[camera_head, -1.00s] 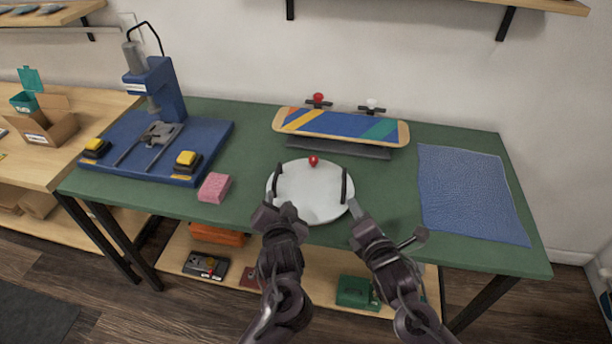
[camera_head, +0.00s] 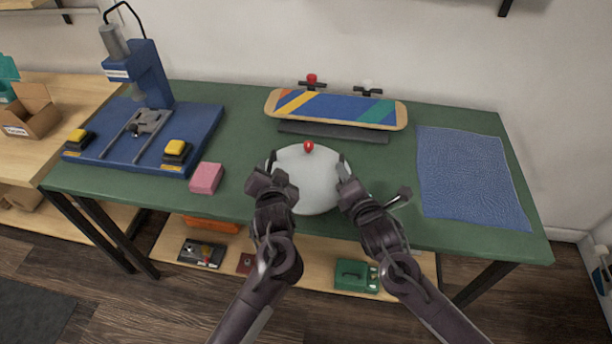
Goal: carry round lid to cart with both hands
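The round lid (camera_head: 312,185) is white, with a red knob (camera_head: 308,147) near its far edge in this view. It is at the front middle of the green workbench; I cannot tell whether it rests on the top or is raised. My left gripper (camera_head: 271,172) is at the lid's left edge and my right gripper (camera_head: 346,174) at its right edge. Both overlap the rim in the picture. The fingertips are dark and partly hidden, so I cannot tell whether they are closed on the lid. No cart is recognisable in view.
The green workbench (camera_head: 235,140) holds a blue press (camera_head: 145,85) at left, a pink block (camera_head: 206,178), a striped skateboard deck (camera_head: 335,107) behind the lid, and a blue mat (camera_head: 472,180) at right. A shelf below holds a green case (camera_head: 355,275).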

